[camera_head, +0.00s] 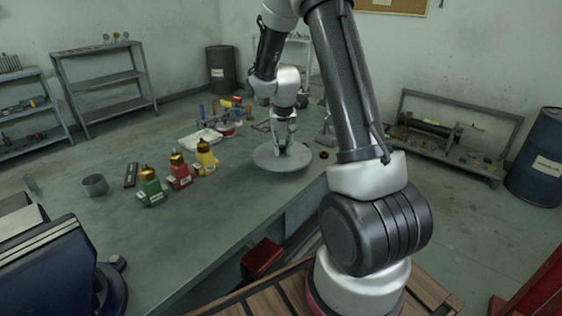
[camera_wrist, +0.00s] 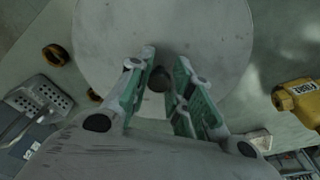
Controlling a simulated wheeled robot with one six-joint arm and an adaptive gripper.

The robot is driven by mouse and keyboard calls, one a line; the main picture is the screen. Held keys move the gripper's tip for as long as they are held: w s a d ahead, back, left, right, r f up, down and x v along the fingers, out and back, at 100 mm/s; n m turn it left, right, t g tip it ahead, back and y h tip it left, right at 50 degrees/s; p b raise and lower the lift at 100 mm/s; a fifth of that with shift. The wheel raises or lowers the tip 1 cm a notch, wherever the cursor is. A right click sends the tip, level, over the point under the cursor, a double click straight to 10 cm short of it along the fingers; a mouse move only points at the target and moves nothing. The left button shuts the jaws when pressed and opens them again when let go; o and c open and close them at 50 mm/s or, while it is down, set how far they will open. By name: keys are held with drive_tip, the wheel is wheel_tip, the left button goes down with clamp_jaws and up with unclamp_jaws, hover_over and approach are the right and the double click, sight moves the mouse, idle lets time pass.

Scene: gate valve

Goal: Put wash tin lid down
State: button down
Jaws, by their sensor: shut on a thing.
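The wash tin lid (camera_head: 268,162) is a grey round disc low over the workbench, under my gripper (camera_head: 282,148). In the wrist view the lid (camera_wrist: 200,45) fills the upper middle, with a small dark knob (camera_wrist: 159,80) near its centre. My gripper (camera_wrist: 161,82) points down with its two green-padded fingers on either side of the knob, shut on it. I cannot tell whether the lid touches the bench or hangs just above it. No wash tin shows clearly beneath the lid.
Green (camera_head: 151,188), red (camera_head: 180,172) and yellow (camera_head: 207,158) bottles stand left of the lid on the workbench (camera_head: 120,235). A small grey cup (camera_head: 95,185) and a blue vise (camera_head: 50,265) are farther left. Brass fittings (camera_wrist: 55,55) lie near the lid. The bench's front middle is clear.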

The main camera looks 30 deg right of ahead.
sight(283, 154)
drive_tip(key=shift+d+f, duration=0.1)
drive_tip(key=shift+f, duration=2.35)
drive_tip(key=shift+f, duration=0.1)
drive_tip(key=c, duration=1.3)
unclamp_jaws()
drive_tip(key=r, duration=0.4)
drive_tip(key=s+r, duration=0.1)
drive_tip(key=r, duration=0.6)
drive_tip(key=shift+s+a+r, duration=0.35)
drive_tip(key=shift+a+r, duration=0.05)
drive_tip(key=s+a+r+n+t, duration=0.1)
drive_tip(key=s+a+r+n, duration=0.15)
drive_tip(key=s+r, duration=0.65)
drive_tip(key=s+a+r+n+t, duration=0.1)
drive_tip(key=s+a+r, duration=0.2)
drive_tip(key=s+r, duration=0.6)
drive_tip(key=shift+n+t+y, duration=0.3)
drive_tip(key=shift+n+y, duration=0.1)
drive_tip(key=shift+n, duration=0.35)
drive_tip(key=s, duration=0.3)
drive_tip(key=s+f, duration=0.1)
drive_tip(key=s, duration=0.3)
drive_tip(key=s+a, duration=0.1)
drive_tip(key=s, duration=0.3)
drive_tip(key=shift+f, duration=0.4)
